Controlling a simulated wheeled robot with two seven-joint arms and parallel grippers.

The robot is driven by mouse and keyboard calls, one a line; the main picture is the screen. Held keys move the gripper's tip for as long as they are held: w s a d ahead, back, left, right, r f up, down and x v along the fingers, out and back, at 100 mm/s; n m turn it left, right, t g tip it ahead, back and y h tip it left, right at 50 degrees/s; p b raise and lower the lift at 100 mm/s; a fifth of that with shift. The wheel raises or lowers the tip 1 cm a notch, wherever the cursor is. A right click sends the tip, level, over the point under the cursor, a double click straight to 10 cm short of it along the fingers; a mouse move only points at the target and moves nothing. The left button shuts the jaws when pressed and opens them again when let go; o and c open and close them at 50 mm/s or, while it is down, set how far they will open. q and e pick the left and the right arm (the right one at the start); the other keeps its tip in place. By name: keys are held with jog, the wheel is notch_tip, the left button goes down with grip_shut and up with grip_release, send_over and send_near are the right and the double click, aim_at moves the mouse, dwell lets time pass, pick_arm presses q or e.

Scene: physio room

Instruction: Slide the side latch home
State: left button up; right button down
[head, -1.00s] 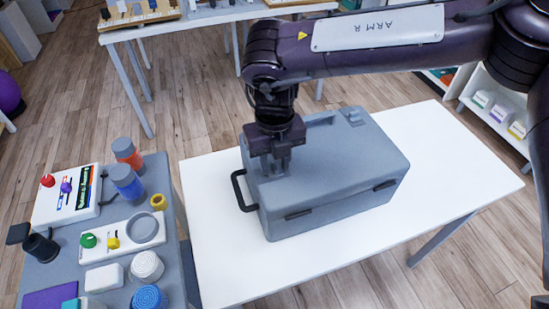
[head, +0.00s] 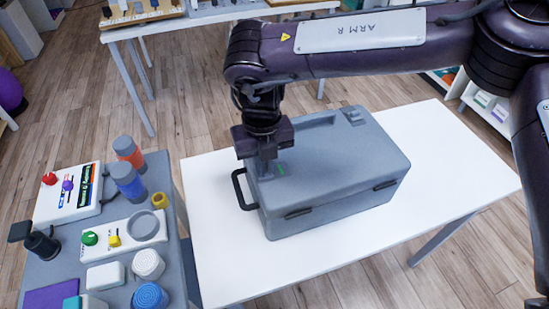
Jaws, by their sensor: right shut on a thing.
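A grey case (head: 335,170) with a lid stands on the white table. It has a black handle (head: 239,190) on its left end and dark catches (head: 298,213) along its front side. My right gripper (head: 266,170) points down at the left end of the lid, and its fingers are shut on a small part there. The fingers and wrist hide most of that part, likely the side latch. My left gripper is not in view.
The white table (head: 440,180) is clear around the case. A grey side table (head: 48,272) at the left holds bottles, cups, boxes and devices with knobs. Another table (head: 200,21) with small items stands at the back, and a white shelf (head: 480,100) at the right.

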jog(key=c, duration=1.5)
grip_release()
jog(key=shift+a, duration=0.2)
notch_tip(320, 180, up, 8)
jog(key=shift+f+b, duration=0.1)
jog(key=shift+b, duration=0.4)
jog(key=shift+s, duration=0.15)
